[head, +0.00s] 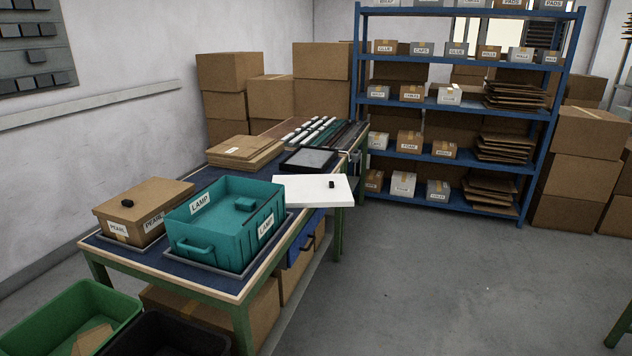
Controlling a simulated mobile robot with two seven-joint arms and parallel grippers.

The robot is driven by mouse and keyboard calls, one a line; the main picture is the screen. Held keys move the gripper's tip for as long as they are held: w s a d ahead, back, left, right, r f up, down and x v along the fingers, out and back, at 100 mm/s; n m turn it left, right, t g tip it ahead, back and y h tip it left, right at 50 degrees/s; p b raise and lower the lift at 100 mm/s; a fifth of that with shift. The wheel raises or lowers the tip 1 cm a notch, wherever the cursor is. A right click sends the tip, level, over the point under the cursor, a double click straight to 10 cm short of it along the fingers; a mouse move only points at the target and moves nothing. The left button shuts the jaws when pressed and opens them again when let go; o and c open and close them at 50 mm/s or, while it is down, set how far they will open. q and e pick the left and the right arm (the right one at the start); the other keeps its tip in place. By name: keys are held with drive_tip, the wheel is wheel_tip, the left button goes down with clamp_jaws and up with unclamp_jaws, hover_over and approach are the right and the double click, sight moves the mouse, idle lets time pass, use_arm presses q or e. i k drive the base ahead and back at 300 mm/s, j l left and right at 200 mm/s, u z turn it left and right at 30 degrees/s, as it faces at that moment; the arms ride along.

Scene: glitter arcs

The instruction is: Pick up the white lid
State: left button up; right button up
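The white lid (298,191) is a flat white panel with a small black knob (331,184) near its right side. It lies at the right edge of the workbench (178,277), behind and right of the teal bin, and its right part sticks out past the bench edge. Neither of my grippers shows in the head view.
A teal bin (215,234) labelled LAMP and a closed cardboard box (128,207) labelled PEARL stand at the bench's near end. Flat cardboard (245,152) and a dark tray (308,159) lie behind. Green (82,310) and black bins stand in front. Floor right of the bench is clear.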

sight(307, 191)
drive_tip(key=i+l, duration=0.15)
drive_tip(key=i, duration=0.2)
drive_tip(key=i+l, duration=0.2)
drive_tip(key=i, duration=0.15)
drive_tip(key=i+l, duration=0.15)
drive_tip(key=i, duration=0.25)
